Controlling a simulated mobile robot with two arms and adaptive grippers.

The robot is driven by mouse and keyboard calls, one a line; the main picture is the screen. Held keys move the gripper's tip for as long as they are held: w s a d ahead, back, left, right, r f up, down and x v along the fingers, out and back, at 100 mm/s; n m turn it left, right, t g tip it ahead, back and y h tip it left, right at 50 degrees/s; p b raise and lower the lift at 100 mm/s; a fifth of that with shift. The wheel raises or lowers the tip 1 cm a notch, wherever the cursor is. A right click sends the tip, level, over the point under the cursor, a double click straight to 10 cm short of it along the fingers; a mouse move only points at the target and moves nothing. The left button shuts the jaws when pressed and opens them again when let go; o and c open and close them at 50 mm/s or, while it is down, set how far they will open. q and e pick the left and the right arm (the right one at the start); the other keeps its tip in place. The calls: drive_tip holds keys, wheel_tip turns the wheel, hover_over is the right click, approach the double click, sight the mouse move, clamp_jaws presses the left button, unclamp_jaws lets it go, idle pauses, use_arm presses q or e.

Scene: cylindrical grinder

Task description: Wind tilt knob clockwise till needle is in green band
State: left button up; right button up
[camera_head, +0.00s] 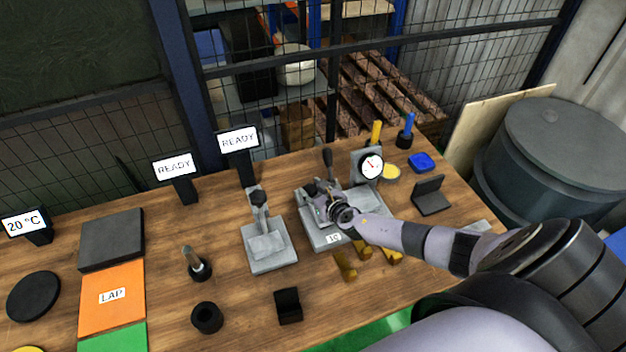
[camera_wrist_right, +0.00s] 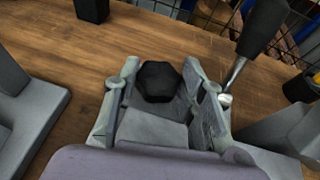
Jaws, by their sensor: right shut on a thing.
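A black faceted knob (camera_wrist_right: 158,82) sits between the two fingers of my right gripper (camera_wrist_right: 160,92) in the right wrist view. The gripper is shut on it. In the head view my right gripper (camera_head: 322,194) is over a grey fixture (camera_head: 322,238) with a small number label at its front, and it hides much of the knob. A round white dial gauge (camera_head: 371,167) stands on the right of the fixture. A red mark and a dark needle show on its face, but they are too small to read against any green band. My left gripper is not in view.
A lever with a black handle (camera_wrist_right: 262,35) rises close beside my right finger. A second grey fixture (camera_head: 269,249) stands to the left. A dark angled block (camera_head: 431,196) and a blue lid-like piece (camera_head: 421,162) lie to the right. Brass pieces (camera_head: 345,266) lie in front.

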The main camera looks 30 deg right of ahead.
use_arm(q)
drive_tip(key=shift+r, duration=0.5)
use_arm(e)
drive_tip(key=shift+w+r+m+h, duration=0.1)
drive_tip(key=shift+m+h, duration=0.2)
drive_tip(key=o, duration=1.1)
drive_tip(key=shift+o, duration=0.4)
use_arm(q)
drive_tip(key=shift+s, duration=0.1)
use_arm(e)
drive_tip(key=v, duration=1.2)
